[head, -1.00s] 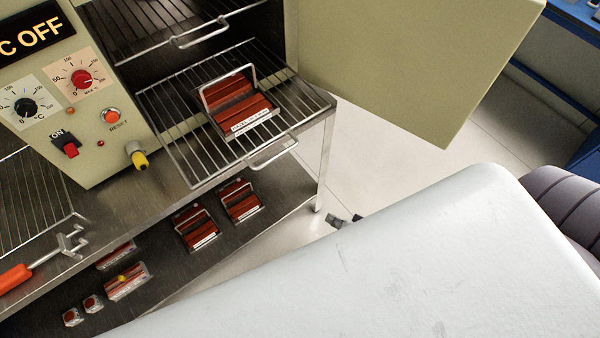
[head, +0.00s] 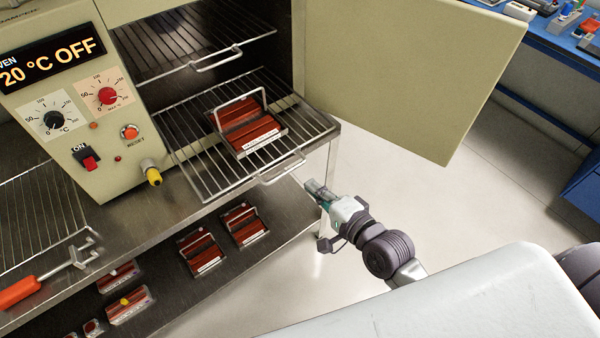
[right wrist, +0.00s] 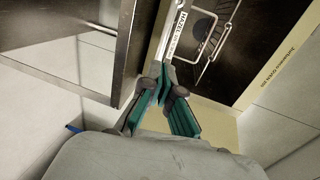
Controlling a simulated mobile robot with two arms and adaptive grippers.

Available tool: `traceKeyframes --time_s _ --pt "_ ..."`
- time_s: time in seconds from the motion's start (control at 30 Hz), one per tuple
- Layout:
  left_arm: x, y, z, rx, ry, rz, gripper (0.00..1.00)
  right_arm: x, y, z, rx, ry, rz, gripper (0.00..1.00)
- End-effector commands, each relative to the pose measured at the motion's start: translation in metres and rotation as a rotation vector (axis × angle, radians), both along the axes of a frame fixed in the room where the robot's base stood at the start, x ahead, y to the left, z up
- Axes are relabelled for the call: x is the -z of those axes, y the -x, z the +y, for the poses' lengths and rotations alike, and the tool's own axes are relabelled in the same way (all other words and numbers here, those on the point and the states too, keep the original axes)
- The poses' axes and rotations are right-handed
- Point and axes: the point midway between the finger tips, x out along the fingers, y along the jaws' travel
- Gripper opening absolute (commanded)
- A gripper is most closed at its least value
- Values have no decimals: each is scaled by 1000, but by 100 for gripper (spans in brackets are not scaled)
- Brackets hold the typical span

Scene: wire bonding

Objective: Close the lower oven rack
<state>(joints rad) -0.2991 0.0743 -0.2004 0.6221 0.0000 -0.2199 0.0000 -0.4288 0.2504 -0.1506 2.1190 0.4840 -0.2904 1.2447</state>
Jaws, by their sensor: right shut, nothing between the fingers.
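The oven (head: 150,170) stands with its door (head: 420,75) swung open to the right. The lower rack (head: 190,160) is pulled out of the chamber and carries a red-brown wire-handled carrier (head: 252,128). The rack's front handle (head: 280,170) faces my right gripper. My right gripper (head: 311,186) is shut and empty, just in front of and below the handle; I cannot tell if it touches. In the right wrist view the shut fingers (right wrist: 161,72) point toward the carrier's label strip (right wrist: 178,28). The upper rack (head: 190,45) sits in the chamber above. My left gripper is not in view.
The steel bench (head: 130,220) has a lower shelf with several red-brown carriers (head: 202,250). Clear floor (head: 400,200) lies to the right. A blue bench (head: 560,50) stands at the back right.

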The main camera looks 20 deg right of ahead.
Motion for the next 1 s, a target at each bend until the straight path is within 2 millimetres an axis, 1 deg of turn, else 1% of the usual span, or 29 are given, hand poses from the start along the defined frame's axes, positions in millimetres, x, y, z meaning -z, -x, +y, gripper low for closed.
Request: traceKeyframes --time_s 0.03,0.1,0.2,0.3,0.5,0.83,1.0 --pt "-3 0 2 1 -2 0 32 0 -12 3 1 0 -3 0" --pt "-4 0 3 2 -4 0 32 2 -23 8 1 0 -2 0" --pt "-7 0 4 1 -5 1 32 6 -37 13 1 1 -1 0" --pt "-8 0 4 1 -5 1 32 9 -46 16 1 2 -1 0" --pt "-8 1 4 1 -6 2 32 11 -53 19 1 1 0 0" --pt "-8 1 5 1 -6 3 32 12 -54 19 1 1 0 0" --pt "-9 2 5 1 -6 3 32 11 -63 22 1 0 0 0"
